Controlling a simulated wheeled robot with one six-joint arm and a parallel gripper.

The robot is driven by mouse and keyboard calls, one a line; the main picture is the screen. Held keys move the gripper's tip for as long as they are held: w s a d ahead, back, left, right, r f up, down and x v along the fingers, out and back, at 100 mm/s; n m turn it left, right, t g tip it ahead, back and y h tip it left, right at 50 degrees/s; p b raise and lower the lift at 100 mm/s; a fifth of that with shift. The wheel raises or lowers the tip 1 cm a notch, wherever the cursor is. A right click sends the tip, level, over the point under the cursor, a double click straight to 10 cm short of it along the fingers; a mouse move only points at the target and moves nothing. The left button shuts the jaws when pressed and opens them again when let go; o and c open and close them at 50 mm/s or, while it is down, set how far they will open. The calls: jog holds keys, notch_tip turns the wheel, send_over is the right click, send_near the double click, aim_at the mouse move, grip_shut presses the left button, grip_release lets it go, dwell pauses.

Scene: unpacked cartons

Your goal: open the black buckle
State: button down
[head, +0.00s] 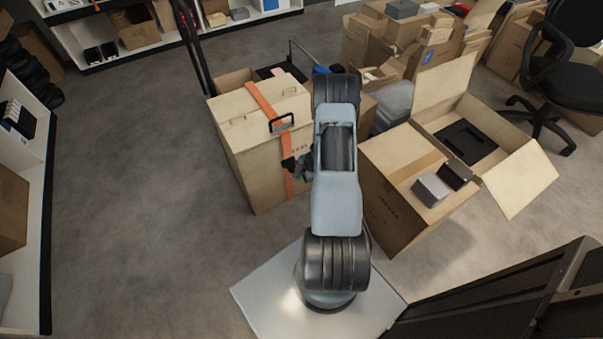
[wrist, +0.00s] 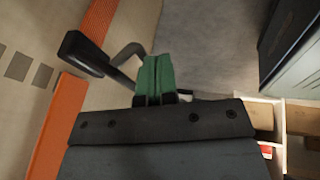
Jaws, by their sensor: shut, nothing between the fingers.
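The black buckle (head: 281,122) sits on the orange strap (head: 262,98) at the upper edge of a tall closed carton (head: 244,140). In the head view it shows as a dark loop. In the wrist view the buckle (wrist: 90,56) shows as a dark bar sticking out from the strap (wrist: 57,125), left of my fingers. My gripper (wrist: 158,75) has green fingertips pressed together with nothing between them. The buckle's bar runs behind the fingers; I cannot tell whether they touch. In the head view my gripper (head: 298,168) is low against the carton's front, partly hidden by my arm.
An open carton (head: 385,200) with small boxes stands right of my arm. More cartons (head: 400,40) are stacked behind, with an office chair (head: 570,70) at the far right. Shelves (head: 30,200) line the left side. The grey floor (head: 130,150) left of the strapped carton is clear.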

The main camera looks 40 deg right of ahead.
jog(key=shift+r, duration=0.2)
jog(key=shift+r+p, duration=0.65)
jog(key=shift+p, duration=0.4)
jog(key=s+d+r+p, duration=0.2)
jog(key=s+r+p, duration=0.3)
jog(key=s+r, duration=0.3)
jog(key=shift+s+r+p, duration=0.15)
jog(key=shift+r+p, duration=0.15)
jog(key=shift+r, duration=0.8)
